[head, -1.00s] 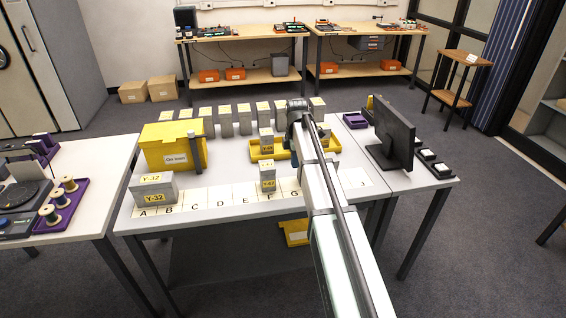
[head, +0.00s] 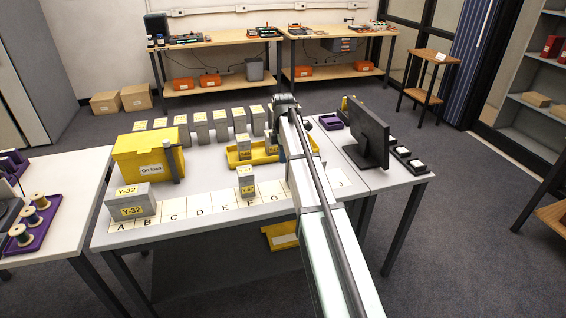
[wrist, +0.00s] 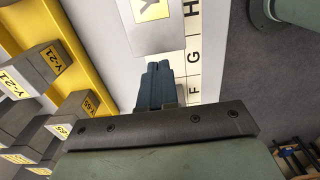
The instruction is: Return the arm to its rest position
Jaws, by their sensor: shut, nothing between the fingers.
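My arm (head: 322,215) reaches from the lower right over the white table (head: 215,225). Its end is above the table's right half, by the yellow tray. In the head view my gripper is mostly hidden behind the arm. In the wrist view its blue-grey fingers (wrist: 160,82) are together, with nothing between them. A grey box with a yellow label (head: 246,184) stands on the lettered strip (head: 196,204) near F and G. It also shows just beyond the fingertips in the wrist view (wrist: 157,35); I cannot tell the gap.
A larger box marked Y-32 (head: 133,202) stands at the strip's left end. Behind it are a yellow bin (head: 148,155) and a dark post. The yellow tray (head: 236,164) holds small boxes. Several grey boxes (head: 200,128) line the back. A monitor (head: 369,138) stands right.

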